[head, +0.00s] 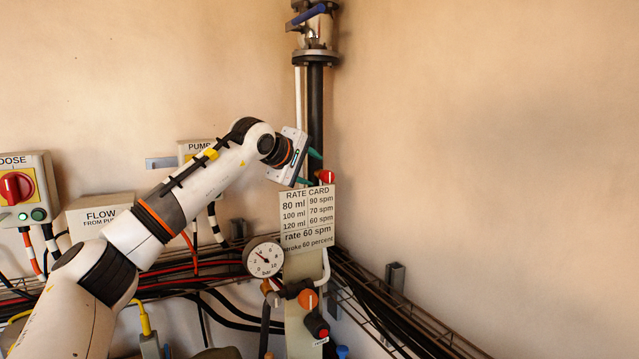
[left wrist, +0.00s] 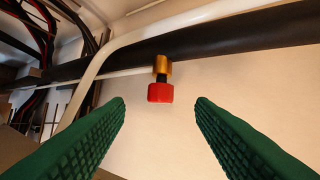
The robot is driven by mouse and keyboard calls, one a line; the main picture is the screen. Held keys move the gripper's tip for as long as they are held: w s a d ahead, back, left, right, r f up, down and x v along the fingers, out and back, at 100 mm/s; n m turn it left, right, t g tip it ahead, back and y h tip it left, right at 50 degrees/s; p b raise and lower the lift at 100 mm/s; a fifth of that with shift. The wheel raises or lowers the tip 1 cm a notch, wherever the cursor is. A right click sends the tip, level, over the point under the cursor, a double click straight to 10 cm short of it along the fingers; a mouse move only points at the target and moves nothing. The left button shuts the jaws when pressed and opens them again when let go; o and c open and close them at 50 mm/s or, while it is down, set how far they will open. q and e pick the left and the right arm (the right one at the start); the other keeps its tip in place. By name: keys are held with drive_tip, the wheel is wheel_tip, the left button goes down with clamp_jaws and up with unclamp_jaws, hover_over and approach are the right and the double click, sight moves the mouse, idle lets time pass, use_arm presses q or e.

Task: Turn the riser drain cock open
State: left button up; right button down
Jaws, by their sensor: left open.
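The drain cock shows in the left wrist view as a small fitting with a brass body (left wrist: 162,68) and a red handle (left wrist: 160,93), attached to the black riser pipe (left wrist: 225,40). In the head view the red handle (head: 326,176) shows beside the riser (head: 315,110), just above the rate card. My left gripper (head: 314,167) is at the riser next to the cock. Its green fingers (left wrist: 160,108) are open on either side of the red handle in the wrist view, with nothing between them touching. My right gripper is not in view.
A rate card (head: 307,218) stands below the cock, with a pressure gauge (head: 263,257) to its left. A blue-handled valve (head: 308,15) sits high on the riser. A white pipe (left wrist: 120,45) runs close by. Cable trays (head: 400,310) run along both walls. The right wall is clear.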

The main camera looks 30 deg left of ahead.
use_arm(q)
drive_tip(key=shift+b+v, duration=0.65)
drive_tip(key=shift+v, duration=2.15)
drive_tip(key=shift+f, duration=0.15)
